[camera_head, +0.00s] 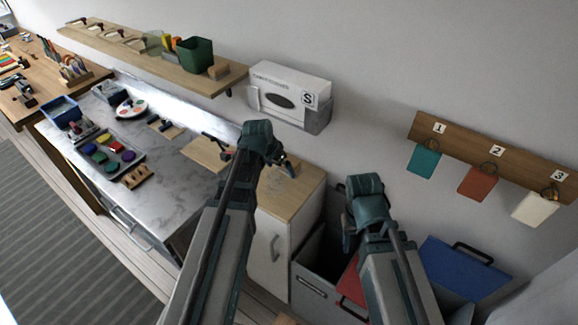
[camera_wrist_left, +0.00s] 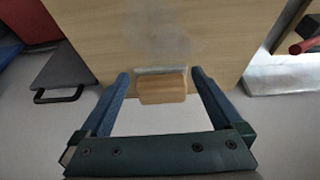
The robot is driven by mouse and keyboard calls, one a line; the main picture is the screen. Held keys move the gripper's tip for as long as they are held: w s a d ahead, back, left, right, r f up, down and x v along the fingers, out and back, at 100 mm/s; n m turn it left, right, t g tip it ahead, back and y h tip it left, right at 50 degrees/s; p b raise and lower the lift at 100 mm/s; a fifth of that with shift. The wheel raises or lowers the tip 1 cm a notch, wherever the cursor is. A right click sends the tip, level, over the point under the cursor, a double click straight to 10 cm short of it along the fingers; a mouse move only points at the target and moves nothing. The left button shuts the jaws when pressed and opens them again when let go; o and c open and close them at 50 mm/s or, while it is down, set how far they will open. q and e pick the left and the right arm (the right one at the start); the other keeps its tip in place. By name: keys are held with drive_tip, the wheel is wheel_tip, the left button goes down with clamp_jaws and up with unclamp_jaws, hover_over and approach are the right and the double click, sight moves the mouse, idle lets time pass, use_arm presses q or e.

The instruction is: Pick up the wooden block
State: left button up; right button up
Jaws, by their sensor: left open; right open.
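In the left wrist view, a small wooden block (camera_wrist_left: 162,88) with a pale strip along its upper side appears between the two fingers of my left gripper (camera_wrist_left: 160,85). It shows at the edge of a light wooden top (camera_wrist_left: 215,40). The fingers are open, with gaps on both sides of the block. In the head view, my left gripper (camera_head: 284,166) is over the wooden top of a white cabinet (camera_head: 267,250); I cannot make out the block there. My right gripper (camera_head: 349,235) is open and empty-looking, beside the bins, its fingers partly hidden.
A marble counter (camera_head: 175,180) with a paint tray lies to the left. A white dispenser (camera_head: 290,88) and a hook rail (camera_head: 470,150) are on the wall. Lidded bins (camera_head: 465,268) stand right.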

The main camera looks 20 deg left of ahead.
use_arm(q)
drive_tip(key=w, duration=0.1)
drive_tip(key=w+d, duration=0.1)
drive_tip(key=w, duration=0.2)
drive_tip(key=shift+w+d, duration=0.3)
drive_tip(key=shift+w, duration=0.05)
drive_tip(key=shift+s+f+b, duration=0.1)
drive_tip(key=shift+f+b, duration=0.55)
drive_tip(key=shift+r, duration=0.1)
drive_tip(key=c, duration=1)
drive_tip(key=shift+r, duration=0.15)
